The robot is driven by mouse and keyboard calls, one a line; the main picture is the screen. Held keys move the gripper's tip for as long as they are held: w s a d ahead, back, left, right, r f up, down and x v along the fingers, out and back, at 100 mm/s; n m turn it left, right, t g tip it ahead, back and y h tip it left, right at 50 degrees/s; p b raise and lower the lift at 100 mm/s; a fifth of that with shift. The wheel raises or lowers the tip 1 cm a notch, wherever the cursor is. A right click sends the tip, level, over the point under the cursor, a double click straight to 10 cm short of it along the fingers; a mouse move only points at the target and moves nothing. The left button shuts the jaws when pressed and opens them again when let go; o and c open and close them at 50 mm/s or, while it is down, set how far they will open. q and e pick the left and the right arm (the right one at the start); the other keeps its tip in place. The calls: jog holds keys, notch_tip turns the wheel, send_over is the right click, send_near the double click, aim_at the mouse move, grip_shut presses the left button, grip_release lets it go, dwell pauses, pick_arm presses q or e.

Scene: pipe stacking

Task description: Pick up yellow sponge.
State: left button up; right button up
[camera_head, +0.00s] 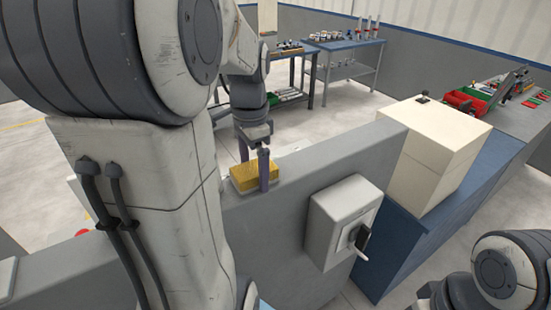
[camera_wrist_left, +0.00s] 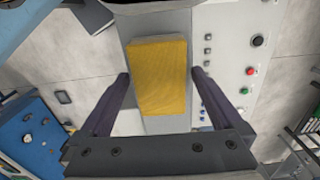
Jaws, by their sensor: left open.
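The yellow sponge (camera_head: 248,178) lies on top of a grey wall-like ledge (camera_head: 318,152) in the head view. In the left wrist view the sponge (camera_wrist_left: 160,77) is a yellow block on the grey surface, between my two fingers. My left gripper (camera_head: 254,172) is open and reaches down over the sponge, with one finger in front of it. It also shows in the left wrist view (camera_wrist_left: 160,78), with a finger on each side of the sponge. I cannot tell whether the fingers touch it. My right gripper is not in view; only part of my right arm shows at the lower right.
A grey switch box (camera_head: 341,222) is mounted on the ledge's side. A cream box (camera_head: 436,155) stands on a blue cabinet (camera_head: 399,240) at the right. A control panel with buttons (camera_wrist_left: 236,70) lies right of the sponge in the wrist view. Workbenches (camera_head: 345,45) stand further back.

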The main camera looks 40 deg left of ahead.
aim_at(254, 168)
pick_arm(q)
jog(key=shift+f, duration=0.2)
jog(key=c, duration=1.3)
jog(key=shift+o, duration=0.2)
notch_tip(254, 168, up, 10)
jog(key=shift+r+b, duration=0.1)
jog(key=shift+b, duration=0.55)
